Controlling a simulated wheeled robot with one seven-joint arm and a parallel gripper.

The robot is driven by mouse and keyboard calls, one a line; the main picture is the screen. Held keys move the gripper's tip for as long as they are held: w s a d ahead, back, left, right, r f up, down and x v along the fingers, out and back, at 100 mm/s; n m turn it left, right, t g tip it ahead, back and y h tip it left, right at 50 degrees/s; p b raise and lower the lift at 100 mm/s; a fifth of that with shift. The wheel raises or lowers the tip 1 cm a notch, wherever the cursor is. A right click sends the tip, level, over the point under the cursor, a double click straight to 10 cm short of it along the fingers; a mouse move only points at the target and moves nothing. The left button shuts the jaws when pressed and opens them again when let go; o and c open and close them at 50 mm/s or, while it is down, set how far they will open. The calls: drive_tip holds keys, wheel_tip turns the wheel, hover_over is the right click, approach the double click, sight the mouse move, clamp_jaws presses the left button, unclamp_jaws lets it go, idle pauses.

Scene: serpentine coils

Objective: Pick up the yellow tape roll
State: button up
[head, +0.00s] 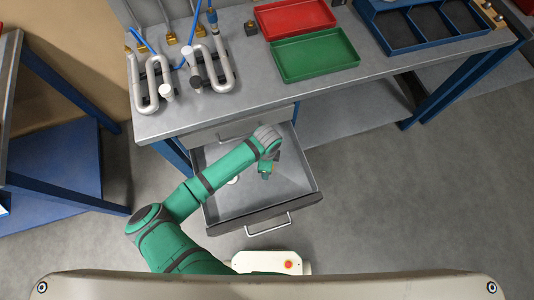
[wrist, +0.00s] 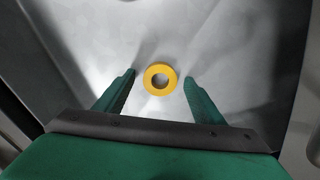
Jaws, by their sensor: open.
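The yellow tape roll (wrist: 160,66) lies flat on the grey floor of the open drawer (head: 225,200), its hole facing the wrist camera. My gripper (wrist: 159,82) is open, with one green finger on each side of the roll in the wrist view. Gaps show between the fingers and the roll. I cannot tell how high the fingertips are above the drawer floor. In the head view my gripper (head: 266,172) reaches down into the drawer, and the roll is mostly or wholly hidden by it.
The drawer hangs out below the grey workbench (head: 240,108). On the bench stand bent metal coils (head: 222,62), a green tray (head: 313,56), a red tray (head: 292,18) and a blue divided tray (head: 425,42).

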drive_tip(key=shift+c, duration=0.3)
drive_tip(key=c, duration=1.1)
drive_tip(key=shift+r, duration=0.1)
